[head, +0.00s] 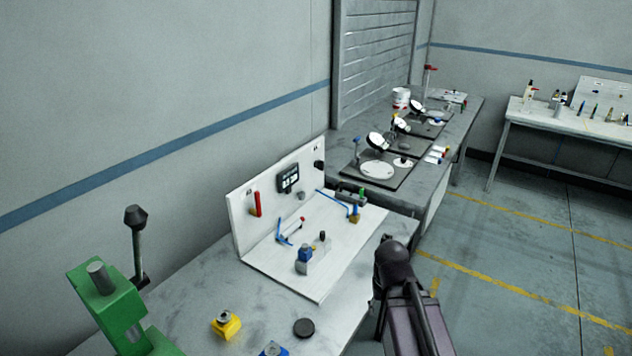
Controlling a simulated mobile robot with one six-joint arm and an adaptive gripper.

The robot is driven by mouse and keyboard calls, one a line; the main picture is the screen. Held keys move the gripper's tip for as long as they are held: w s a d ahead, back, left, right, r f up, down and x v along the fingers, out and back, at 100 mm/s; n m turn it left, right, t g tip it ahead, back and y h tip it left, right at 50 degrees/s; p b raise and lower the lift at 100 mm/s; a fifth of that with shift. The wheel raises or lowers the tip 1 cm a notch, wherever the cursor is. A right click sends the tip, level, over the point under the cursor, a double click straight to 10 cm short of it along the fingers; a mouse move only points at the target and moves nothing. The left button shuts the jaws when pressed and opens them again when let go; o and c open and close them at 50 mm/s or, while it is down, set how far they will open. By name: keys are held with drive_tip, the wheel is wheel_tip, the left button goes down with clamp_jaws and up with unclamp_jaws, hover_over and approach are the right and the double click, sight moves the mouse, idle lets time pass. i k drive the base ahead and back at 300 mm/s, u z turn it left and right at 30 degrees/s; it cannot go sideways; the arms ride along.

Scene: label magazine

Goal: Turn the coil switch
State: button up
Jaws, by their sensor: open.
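A white L-shaped fixture (345,255) stands on the grey bench, with an upright back panel (238,219). No part is readably marked as the coil switch. A small black knob (319,166) is at the panel's right end. A dark display box (288,180) and a red upright part (257,204) are also on the panel. On the base are a blue-topped grey block (304,260) and a black-topped post (322,237). A dark arm link of mine shows at the lower right, beside the bench's right edge. My gripper's fingers do not show.
A green press (108,312) with a lever stands at the bench's left. A yellow block (226,325) and a black disc (304,327) lie in front of the fixture. Another bench (440,150) with round mirrors stands behind. Open floor (520,270) is at the right.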

sight(319, 164)
drive_tip(key=u, duration=0.05)
drive_tip(key=k, duration=1.35)
drive_tip(key=z, duration=0.45)
drive_tip(key=i, duration=0.8)
drive_tip(key=z, duration=0.5)
drive_tip(key=i, duration=0.8)
drive_tip(key=u, duration=0.6)
drive_tip(key=i, duration=0.7)
drive_tip(key=u, duration=0.45)
